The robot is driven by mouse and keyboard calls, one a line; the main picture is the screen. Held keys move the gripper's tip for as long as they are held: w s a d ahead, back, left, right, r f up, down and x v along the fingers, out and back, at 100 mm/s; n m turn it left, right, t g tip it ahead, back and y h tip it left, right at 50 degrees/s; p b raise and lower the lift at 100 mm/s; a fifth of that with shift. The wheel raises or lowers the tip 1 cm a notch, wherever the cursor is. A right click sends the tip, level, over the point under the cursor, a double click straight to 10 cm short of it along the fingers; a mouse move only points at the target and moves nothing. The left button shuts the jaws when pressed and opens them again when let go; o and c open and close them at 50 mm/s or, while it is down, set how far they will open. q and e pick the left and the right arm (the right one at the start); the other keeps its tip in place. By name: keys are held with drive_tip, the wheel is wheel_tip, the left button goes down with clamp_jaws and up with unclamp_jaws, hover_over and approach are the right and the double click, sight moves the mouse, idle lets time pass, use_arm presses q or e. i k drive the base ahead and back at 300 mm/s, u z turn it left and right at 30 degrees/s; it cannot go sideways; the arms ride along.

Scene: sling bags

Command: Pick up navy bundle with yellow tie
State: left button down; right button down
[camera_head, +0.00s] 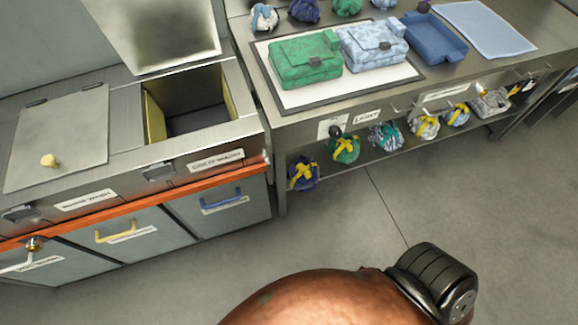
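The navy bundle with a yellow tie (303,174) sits at the left end of the low shelf under the worktable, close to the table's left leg. Its yellow tie crosses its front. Another navy bundle (305,11) lies on the tabletop at the back, with no yellow tie that I can make out. Neither of my grippers shows in this view. A copper-coloured rounded part and a black ribbed part of my own body fill the bottom edge, apart from the bundle.
A green bundle with a yellow tie (344,148) stands right of it, with several more along the shelf (405,145). Green (305,60) and pale blue (372,45) bags lie on the tabletop. A wash cabinet (215,165) with an open bin stands left. The floor (350,225) in front is clear.

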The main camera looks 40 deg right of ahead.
sight(303, 172)
drive_tip(key=u, duration=2.5)
drive_tip(key=k, duration=1.6)
drive_tip(key=z, duration=2.55)
